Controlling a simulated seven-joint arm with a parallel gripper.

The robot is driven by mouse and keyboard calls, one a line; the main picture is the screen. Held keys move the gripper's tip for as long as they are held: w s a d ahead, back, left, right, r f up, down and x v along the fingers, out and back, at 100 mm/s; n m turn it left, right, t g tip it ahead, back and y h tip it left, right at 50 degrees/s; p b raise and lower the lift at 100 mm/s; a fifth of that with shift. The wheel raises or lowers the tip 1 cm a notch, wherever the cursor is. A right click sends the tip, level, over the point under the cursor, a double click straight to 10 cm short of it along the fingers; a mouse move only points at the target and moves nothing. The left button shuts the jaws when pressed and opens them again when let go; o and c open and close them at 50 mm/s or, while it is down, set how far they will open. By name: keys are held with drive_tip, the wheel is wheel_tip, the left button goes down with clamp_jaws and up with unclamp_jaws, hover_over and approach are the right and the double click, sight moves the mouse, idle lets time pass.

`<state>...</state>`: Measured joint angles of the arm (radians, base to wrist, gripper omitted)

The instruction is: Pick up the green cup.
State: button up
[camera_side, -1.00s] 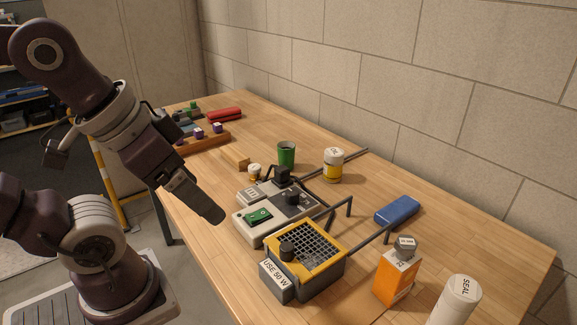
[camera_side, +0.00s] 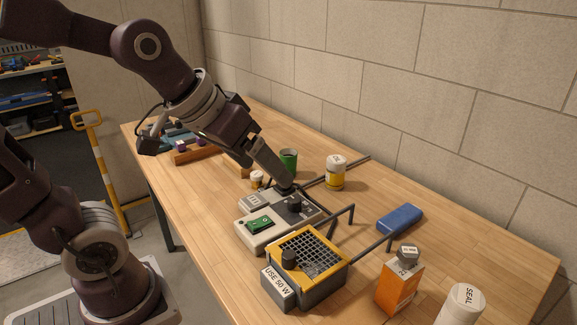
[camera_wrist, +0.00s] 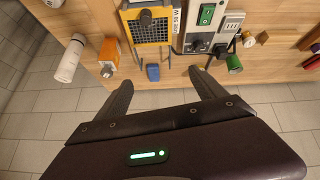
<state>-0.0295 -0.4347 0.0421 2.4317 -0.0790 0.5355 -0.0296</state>
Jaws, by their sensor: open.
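The green cup (camera_side: 289,158) stands upright on the wooden table, behind my gripper's fingers in the side view, which cover its lower left part. In the wrist view the green cup (camera_wrist: 234,64) is right of the right finger, outside the gap between the fingers. My gripper (camera_side: 285,184) points down and to the right above the back of the grey device. In the wrist view my gripper (camera_wrist: 160,78) is open, with its two fingers wide apart and nothing between them.
Near the cup are a yellow-and-white jar (camera_side: 336,173), a small white-and-yellow pot (camera_side: 257,179) and the grey device with a green switch (camera_side: 259,223). A yellow-topped grille box (camera_side: 312,255) with rods is in front. A blue case (camera_side: 400,218) lies to the right.

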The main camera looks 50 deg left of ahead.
drive_tip(key=w+a+f+n+t+y, duration=0.1)
drive_tip(key=w+a+f+n, duration=0.15)
drive_tip(key=w, duration=0.45)
drive_tip(key=w+a+f+n+t+y, duration=0.15)
drive_tip(key=w+a, duration=0.25)
drive_tip(key=w, duration=0.4)
drive_tip(key=n+y, duration=0.3)
drive_tip(key=y, duration=0.5)
approach(287, 159)
drive_tip(key=shift+h, duration=0.25)
drive_tip(key=x, duration=0.4)
drive_tip(key=shift+a, duration=0.25)
drive_tip(key=x, duration=0.4)
drive_tip(key=r+x, duration=0.1)
drive_tip(key=x, duration=0.2)
drive_tip(key=shift+w+a, duration=0.1)
drive_tip(key=shift+w, duration=0.15)
drive_tip(key=c, duration=1.4)
